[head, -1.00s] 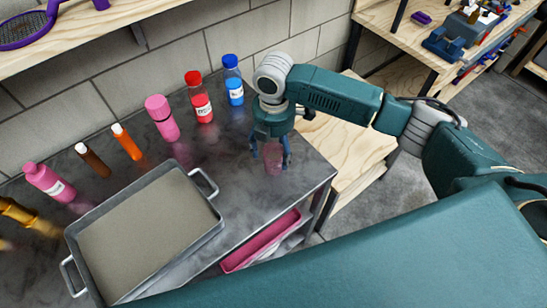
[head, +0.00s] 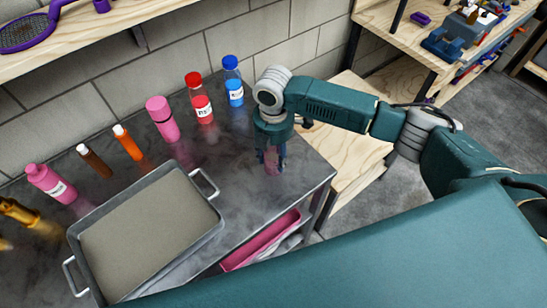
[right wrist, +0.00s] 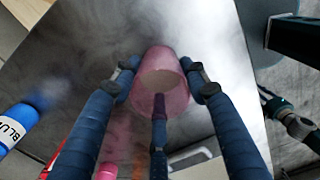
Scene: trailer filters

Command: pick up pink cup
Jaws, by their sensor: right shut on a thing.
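The pink cup (right wrist: 161,83) is translucent and stands on the dark metal table between the fingers of my right gripper (right wrist: 160,78) in the right wrist view. The fingers touch it on both sides, and a third finger lies across its near side. In the head view my right gripper (head: 271,160) points down near the right end of the table, shut around the cup (head: 272,168), which is mostly hidden behind the fingers. I cannot tell whether the cup touches the table. My left gripper is not in view.
A grey metal tray (head: 213,222) with handles lies on the table (head: 255,210) at the left. Several bottles stand along the wall, including a blue-capped bottle (head: 233,80) and a red-capped bottle (head: 199,98) behind my gripper. A pink bin (head: 262,240) sits below the table top.

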